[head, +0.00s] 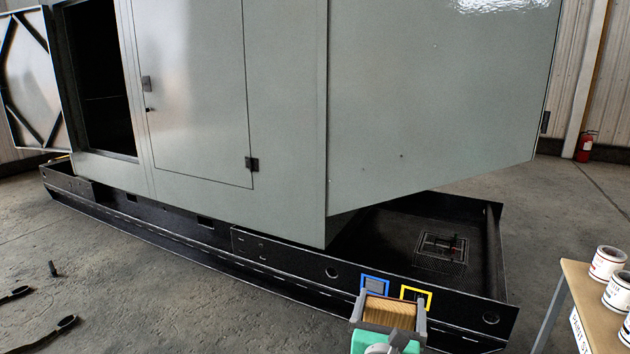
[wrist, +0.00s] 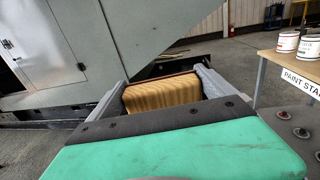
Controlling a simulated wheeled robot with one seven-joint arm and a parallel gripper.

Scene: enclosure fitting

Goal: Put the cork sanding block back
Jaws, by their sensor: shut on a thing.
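The cork sanding block (head: 390,312) is a tan, grained block with a reddish-brown edge. My gripper (head: 390,308) is shut on it, one grey finger at each side. In the wrist view the block (wrist: 163,94) sits between the two fingers (wrist: 165,88), level and in front of the green palm. In the head view the block is in front of the black base rail, just below a blue-framed square (head: 374,285) and a yellow-framed square (head: 416,295). The block and gripper partly cover the lower edges of these squares. I cannot tell how far the block is from them.
A large grey-green enclosure (head: 430,90) stands on a black skid base (head: 290,271). A wooden table (head: 590,300) with paint cans (head: 607,263) is at the right. Dark tools (head: 66,325) lie on the left floor. A fire extinguisher (head: 585,147) stands far right. The concrete floor in front is mostly clear.

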